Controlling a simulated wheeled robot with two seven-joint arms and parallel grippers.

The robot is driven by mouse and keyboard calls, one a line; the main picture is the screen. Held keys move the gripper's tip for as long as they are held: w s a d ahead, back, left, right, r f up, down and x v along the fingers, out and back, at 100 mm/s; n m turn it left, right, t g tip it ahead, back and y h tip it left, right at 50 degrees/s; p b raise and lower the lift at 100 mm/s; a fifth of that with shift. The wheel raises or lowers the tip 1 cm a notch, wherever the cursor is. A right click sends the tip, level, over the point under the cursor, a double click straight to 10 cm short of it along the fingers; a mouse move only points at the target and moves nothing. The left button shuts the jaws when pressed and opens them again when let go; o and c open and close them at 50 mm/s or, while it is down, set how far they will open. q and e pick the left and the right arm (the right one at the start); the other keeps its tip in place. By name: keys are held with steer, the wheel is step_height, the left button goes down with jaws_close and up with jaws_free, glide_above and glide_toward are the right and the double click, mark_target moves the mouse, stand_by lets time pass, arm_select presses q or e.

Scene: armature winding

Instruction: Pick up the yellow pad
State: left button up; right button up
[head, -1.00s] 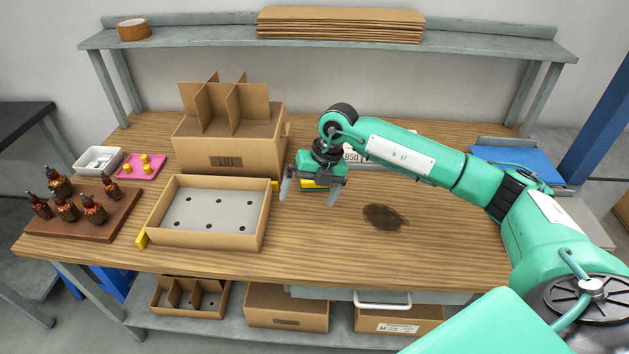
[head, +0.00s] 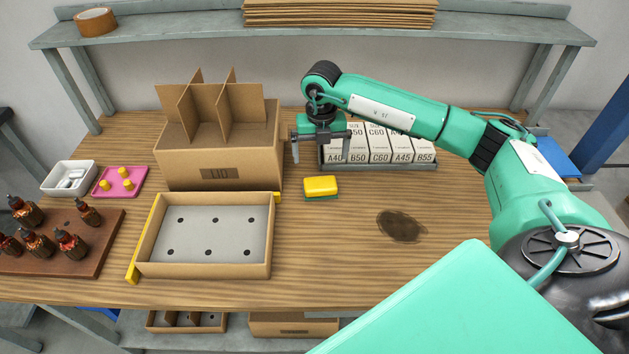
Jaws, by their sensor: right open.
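The yellow pad (head: 321,186) lies on the wooden table, a yellow block with a thin green underside, right of the shallow cardboard tray. My right gripper (head: 321,160) is open and empty, its two fingers pointing down. In the picture it appears just above and behind the pad, apart from it, in front of the labelled cartons. My left gripper is not in view.
Labelled white cartons (head: 380,149) stand in a grey tray behind the pad. A shallow cardboard tray (head: 205,271) and a divided box (head: 219,160) stand to the left.

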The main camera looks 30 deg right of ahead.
glide_above(320, 183)
step_height(320, 183, down, 6)
steer(key=shift+s+r+p, duration=0.1)
steer(key=shift+r+p, duration=0.05)
steer(key=shift+p, duration=0.3)
steer(key=shift+f, duration=0.3)
steer(key=shift+f+p, duration=0.4)
steer(key=shift+f, duration=0.25)
steer(key=f, duration=0.1)
steer(key=f+p, duration=0.1)
steer(key=f, duration=0.1)
steer(key=shift+w+f, duration=0.2)
steer(key=shift+f, duration=0.05)
steer(key=shift+d+f, duration=0.1)
steer(key=shift+f, duration=0.15)
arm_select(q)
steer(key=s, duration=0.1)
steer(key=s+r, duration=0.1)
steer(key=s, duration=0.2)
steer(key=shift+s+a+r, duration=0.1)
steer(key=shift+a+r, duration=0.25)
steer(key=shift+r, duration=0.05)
arm_select(e)
steer(key=c, duration=0.8)
